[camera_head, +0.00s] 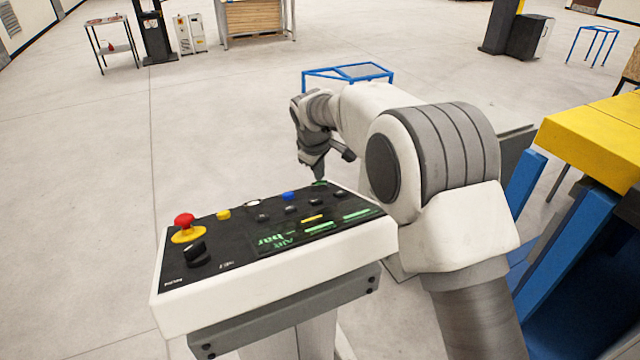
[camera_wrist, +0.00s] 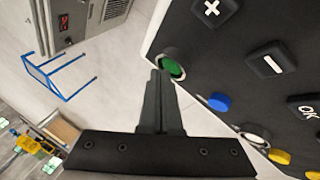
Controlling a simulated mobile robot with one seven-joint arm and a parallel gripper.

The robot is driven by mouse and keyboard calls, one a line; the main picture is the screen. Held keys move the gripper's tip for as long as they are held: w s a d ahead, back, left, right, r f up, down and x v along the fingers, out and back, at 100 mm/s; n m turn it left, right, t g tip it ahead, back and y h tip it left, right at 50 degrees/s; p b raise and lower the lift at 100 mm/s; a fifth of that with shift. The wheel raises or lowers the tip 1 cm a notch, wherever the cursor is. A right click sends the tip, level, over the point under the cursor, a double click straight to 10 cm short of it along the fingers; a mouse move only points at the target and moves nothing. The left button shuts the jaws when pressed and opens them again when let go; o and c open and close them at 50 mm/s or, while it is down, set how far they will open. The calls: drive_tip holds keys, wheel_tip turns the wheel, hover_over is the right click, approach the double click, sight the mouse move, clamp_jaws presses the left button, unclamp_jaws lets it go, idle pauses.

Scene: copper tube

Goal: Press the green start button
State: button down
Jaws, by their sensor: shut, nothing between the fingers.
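The control panel (camera_head: 240,240) is a white box with a black sloped top on a stand, in front of me. The green start button (camera_wrist: 172,66) is round and sits near the panel's corner in the wrist view. In the head view only a bit of green (camera_head: 320,183) shows at the panel's far right corner. My gripper (camera_head: 318,172) points down over that corner, with its fingers shut and empty. In the wrist view the fingertips (camera_wrist: 160,74) appear right beside the green button and overlap its edge. I cannot tell whether they touch it.
A red mushroom button on a yellow base (camera_head: 187,228) and a black knob (camera_head: 196,253) sit at the panel's left. A blue button (camera_wrist: 219,102) and black keys lie near the green one. Blue and yellow machinery (camera_head: 590,140) stands at right. Floor is clear at left.

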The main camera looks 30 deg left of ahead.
drive_tip(key=shift+s+d+f+b, duration=0.25)
drive_tip(key=shift+f+b, duration=0.2)
drive_tip(key=shift+f, duration=0.15)
idle(0.5)
drive_tip(key=shift+w+r, duration=0.1)
drive_tip(key=shift+w+a+r+p, duration=0.15)
drive_tip(key=shift+a+r+p, duration=0.05)
drive_tip(key=shift+r+p, duration=0.25)
drive_tip(key=shift+w+a+r+p, duration=0.1)
drive_tip(key=shift+a+r+p, duration=0.05)
drive_tip(key=shift+r+p, duration=0.3)
drive_tip(key=r+p, duration=0.1)
drive_tip(key=a+r+p, duration=0.1)
drive_tip(key=r+p, duration=0.1)
drive_tip(key=w+r+p, duration=0.1)
drive_tip(key=p, duration=0.1)
drive_tip(key=shift+w+a+r, duration=0.1)
drive_tip(key=shift+a+r, duration=0.2)
idle(0.4)
